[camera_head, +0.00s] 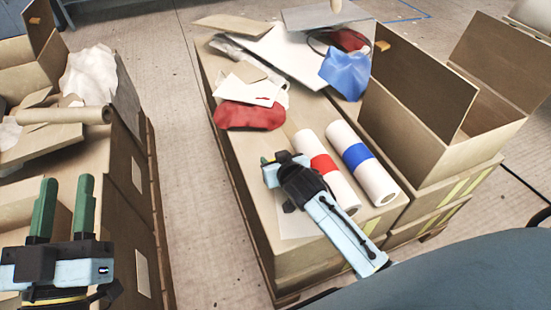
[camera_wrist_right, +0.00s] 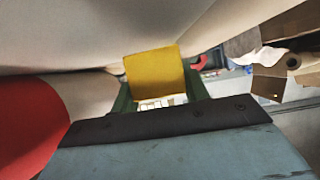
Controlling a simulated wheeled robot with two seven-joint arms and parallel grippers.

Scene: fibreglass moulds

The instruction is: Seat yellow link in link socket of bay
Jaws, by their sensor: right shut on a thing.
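The yellow link (camera_wrist_right: 153,72) is a flat yellow block in the right wrist view. It sits between the green fingers of my right gripper (camera_wrist_right: 152,97), which is shut on it. In the head view my right gripper (camera_head: 274,160) is low over the near cardboard box top, beside the white roll with a red band; the arm mostly hides the link there. My left gripper (camera_head: 63,207) is at the lower left, its two green fingers apart and empty. I cannot make out the link socket or the bay in either view.
A red-banded roll (camera_head: 318,160) and a blue-banded roll (camera_head: 358,157) lie right of my right gripper. Red cloth (camera_head: 250,116), a blue cloth (camera_head: 346,74) and flat sheets lie behind. An open carton (camera_head: 410,115) stands right. Clear floor (camera_head: 185,190) separates the left boxes.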

